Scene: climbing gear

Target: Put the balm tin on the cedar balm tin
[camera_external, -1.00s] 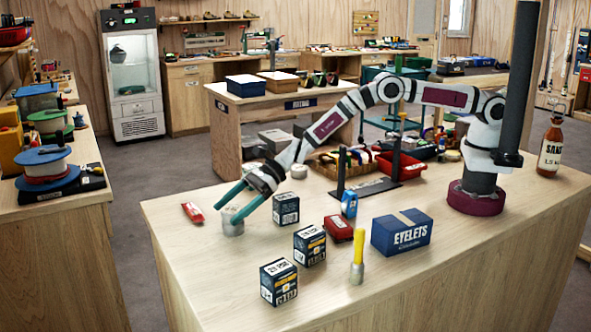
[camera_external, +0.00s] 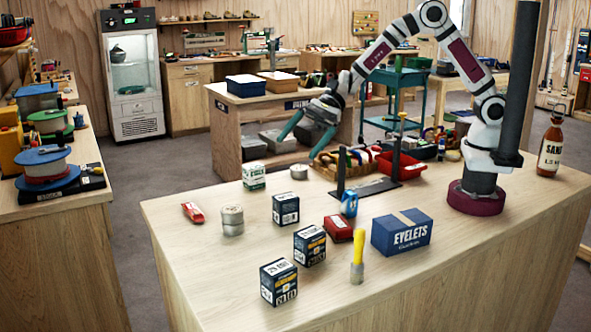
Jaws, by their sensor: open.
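Two round silver tins are stacked near the left end of the bench: an upper tin (camera_external: 231,213) rests on a lower tin (camera_external: 232,229), roughly lined up and upright. Their labels are too small to read, so I cannot tell which is the cedar balm tin. Another low silver tin (camera_external: 299,172) sits alone farther back. My gripper (camera_external: 298,147) is open and empty, raised beyond the stack and up to its right, with its two teal fingers spread apart. It is apart from all the tins.
Several dark boxes (camera_external: 286,209) stand right of the stack, with a green-and-white box (camera_external: 254,176) behind it. A red packet (camera_external: 193,212) lies to its left. A blue eyelets box (camera_external: 401,233), yellow-handled tool (camera_external: 358,256) and black stand (camera_external: 365,187) occupy the middle. The bench's front-left is clear.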

